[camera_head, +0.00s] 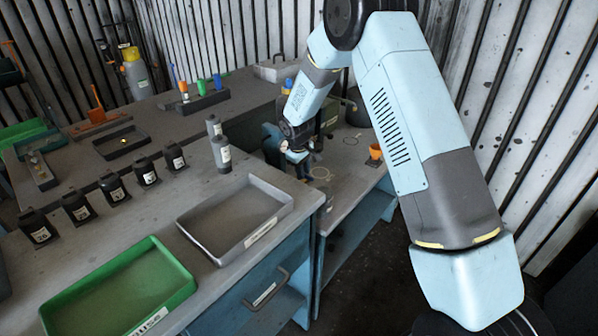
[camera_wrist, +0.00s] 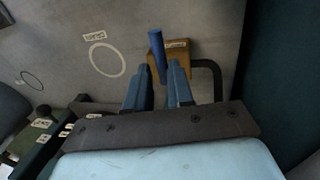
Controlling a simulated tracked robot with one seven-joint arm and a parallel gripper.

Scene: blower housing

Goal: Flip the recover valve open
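My gripper (camera_wrist: 155,75) shows in the wrist view as two blue fingers standing apart with a gap between them. A blue rod-like handle (camera_wrist: 157,45) rises past the fingertips, in line with the gap and close to the right finger. I cannot tell if they touch. Behind it is a brown-orange block (camera_wrist: 180,50) with a small label too blurred to read. This may be the recover valve, but I cannot confirm it.
A dark bent pipe (camera_wrist: 217,75) stands right of the fingers. A marked ring (camera_wrist: 107,58) lies on the bench left. In the head view, an orange cup (camera_head: 375,152) stands right of my gripper; grey bottles (camera_head: 221,155), a grey tray (camera_head: 282,190) and a green tray (camera_head: 180,290) are nearer.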

